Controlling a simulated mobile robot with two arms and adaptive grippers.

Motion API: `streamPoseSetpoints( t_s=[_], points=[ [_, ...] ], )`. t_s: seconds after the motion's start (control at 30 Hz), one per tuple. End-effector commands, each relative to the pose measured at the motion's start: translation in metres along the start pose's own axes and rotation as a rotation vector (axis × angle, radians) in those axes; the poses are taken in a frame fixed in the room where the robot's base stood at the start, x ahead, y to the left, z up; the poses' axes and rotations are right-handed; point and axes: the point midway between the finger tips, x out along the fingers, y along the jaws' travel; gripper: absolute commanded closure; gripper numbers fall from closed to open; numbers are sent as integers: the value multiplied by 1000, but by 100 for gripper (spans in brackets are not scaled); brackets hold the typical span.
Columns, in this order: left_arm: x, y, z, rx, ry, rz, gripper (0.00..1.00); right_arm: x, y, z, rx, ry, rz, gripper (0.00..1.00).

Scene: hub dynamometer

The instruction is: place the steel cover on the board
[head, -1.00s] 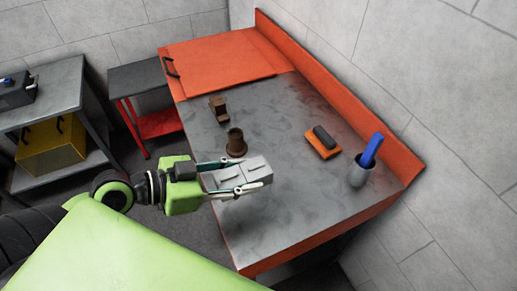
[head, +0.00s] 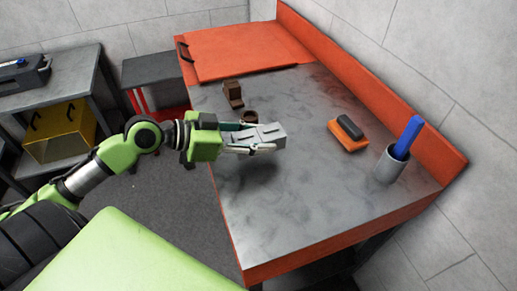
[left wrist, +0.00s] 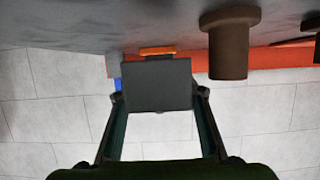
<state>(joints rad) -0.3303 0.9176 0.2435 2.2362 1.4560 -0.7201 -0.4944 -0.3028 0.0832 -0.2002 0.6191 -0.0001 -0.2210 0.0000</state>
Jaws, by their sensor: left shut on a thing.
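My left gripper (head: 256,138) is shut on a grey metal block-like piece, which I take as the steel cover (head: 268,134). It holds the cover above the left part of the grey tabletop, and a shadow lies below. In the left wrist view the cover (left wrist: 157,85) sits between the two fingers (left wrist: 160,110). An orange-red board (head: 245,52) with a dark handle on its left edge lies at the table's far end, apart from the cover. I cannot tell for sure that this is the task's board. My right gripper is out of view.
A brown flanged spool (head: 250,116) is partly hidden behind the cover. A brown bracket (head: 233,95) stands farther back. An orange-and-black brush (head: 348,132) and a grey cup (head: 390,165) with a blue item are to the right. The tabletop's middle (head: 300,105) is clear. A raised orange rail borders the wall.

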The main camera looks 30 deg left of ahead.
Motion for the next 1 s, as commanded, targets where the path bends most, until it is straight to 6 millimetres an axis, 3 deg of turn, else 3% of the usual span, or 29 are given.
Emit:
streamPoseSetpoints(
  t_s=[0.23,0.43,0.83,0.87,1.0],
  points=[
    [12,-14,14,-2,5,-2,96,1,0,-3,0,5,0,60],
    [21,-12,37,-1,4,-2,96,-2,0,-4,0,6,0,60],
    [24,-12,44,2,3,-2,96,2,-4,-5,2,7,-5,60],
    [23,-12,43,1,1,-1,56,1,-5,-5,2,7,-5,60],
    [23,-12,43,1,0,-1,56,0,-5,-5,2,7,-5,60]
  ],
)
